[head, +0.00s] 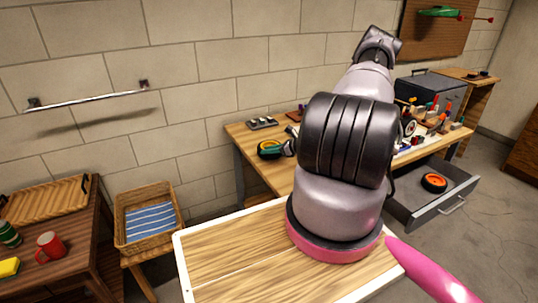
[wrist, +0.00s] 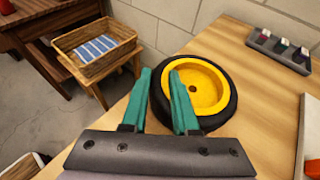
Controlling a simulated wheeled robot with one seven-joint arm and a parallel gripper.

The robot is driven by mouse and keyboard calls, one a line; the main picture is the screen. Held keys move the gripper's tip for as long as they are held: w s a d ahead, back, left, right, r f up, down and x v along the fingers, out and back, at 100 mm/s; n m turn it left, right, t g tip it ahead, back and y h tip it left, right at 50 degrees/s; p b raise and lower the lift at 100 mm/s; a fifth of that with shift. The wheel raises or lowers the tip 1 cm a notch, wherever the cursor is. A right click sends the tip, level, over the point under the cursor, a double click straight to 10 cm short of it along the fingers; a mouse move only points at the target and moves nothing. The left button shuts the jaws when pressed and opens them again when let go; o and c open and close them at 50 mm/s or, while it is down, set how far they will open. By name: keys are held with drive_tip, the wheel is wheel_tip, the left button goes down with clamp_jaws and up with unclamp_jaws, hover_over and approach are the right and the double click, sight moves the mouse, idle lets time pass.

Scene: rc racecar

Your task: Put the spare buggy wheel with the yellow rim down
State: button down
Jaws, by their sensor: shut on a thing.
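The spare buggy wheel with the yellow rim (wrist: 212,92) has a black tyre and lies flat, face up, over the wooden workbench (wrist: 265,95). My gripper (wrist: 160,73) has teal fingers, one inside the rim and one outside the tyre, and is shut on the tyre wall. In the head view the wheel (head: 268,149) shows at the left part of the bench, beside my arm, with my gripper (head: 279,150) at its right side. I cannot tell whether the wheel touches the bench top.
A grey holder with small items (head: 262,123) stands behind the wheel. An open drawer (head: 408,212) holds an orange-rimmed wheel (head: 434,182). Tools and a grey box (head: 432,87) crowd the bench's right. A wicker basket (head: 148,243) stands at left. Bare bench lies around the wheel.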

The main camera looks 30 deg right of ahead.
drive_tip(key=shift+f, duration=0.85)
drive_tip(key=shift+f, duration=0.15)
drive_tip(key=c, duration=0.7)
unclamp_jaws()
